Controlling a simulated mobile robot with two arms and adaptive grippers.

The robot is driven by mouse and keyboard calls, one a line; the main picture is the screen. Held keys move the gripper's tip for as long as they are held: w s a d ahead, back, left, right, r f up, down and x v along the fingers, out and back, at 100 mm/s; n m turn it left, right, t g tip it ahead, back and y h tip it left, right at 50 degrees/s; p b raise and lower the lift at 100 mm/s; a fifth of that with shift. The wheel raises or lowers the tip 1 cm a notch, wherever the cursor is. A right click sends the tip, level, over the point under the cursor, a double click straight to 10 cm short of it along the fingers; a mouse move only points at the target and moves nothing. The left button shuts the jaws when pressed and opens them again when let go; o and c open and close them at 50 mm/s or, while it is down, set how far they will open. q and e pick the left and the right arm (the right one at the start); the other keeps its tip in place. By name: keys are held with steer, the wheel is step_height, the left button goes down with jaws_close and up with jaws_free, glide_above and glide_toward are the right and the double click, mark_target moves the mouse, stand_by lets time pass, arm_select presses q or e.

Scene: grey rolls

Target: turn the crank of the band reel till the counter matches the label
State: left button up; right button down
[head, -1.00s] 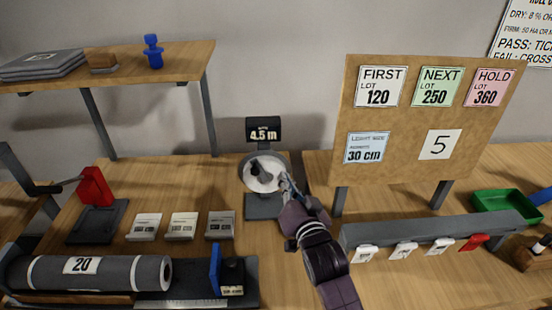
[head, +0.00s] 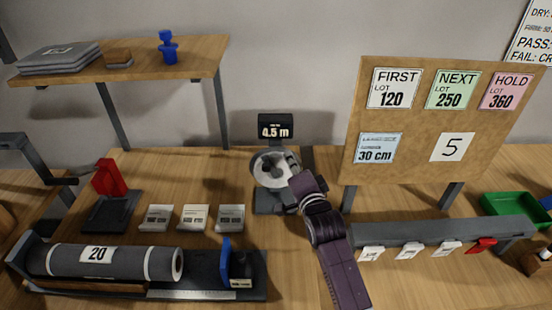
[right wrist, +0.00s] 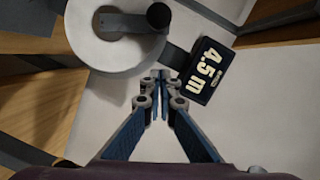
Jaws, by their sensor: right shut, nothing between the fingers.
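The band reel (head: 262,181) is a pale disc on a grey stand, with a dark crank on its face. Its counter (head: 276,126) stands behind it and reads 4.5 m; it also shows in the right wrist view (right wrist: 207,71). In that view the crank arm (right wrist: 122,23) ends in a black knob (right wrist: 158,15). My right gripper (head: 294,163) is at the reel's right side, partly covering it. In the right wrist view its fingertips (right wrist: 160,78) are closed together and empty, below the knob in the picture. My left gripper is out of view.
A board (head: 420,120) at the right carries cards, among them "30 cm" and "5". A grey rail (head: 440,231) with tags runs below it. A grey roll (head: 130,263) marked 20 lies front left, with several small labelled blocks (head: 193,217) behind it.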

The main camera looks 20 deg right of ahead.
steer(key=shift+w+a+f+p, duration=0.2)
steer(key=shift+w+a+f, duration=0.15)
steer(key=shift+a, duration=0.25)
steer(key=shift+w+a+f+p, duration=0.2)
steer(key=shift+w+a, duration=0.25)
steer(key=shift+a, duration=0.1)
steer(key=shift+w+a+f+p, duration=0.2)
steer(key=shift+w+a+f, duration=0.15)
steer(key=shift+a, duration=0.25)
steer(key=shift+w+d, duration=0.1)
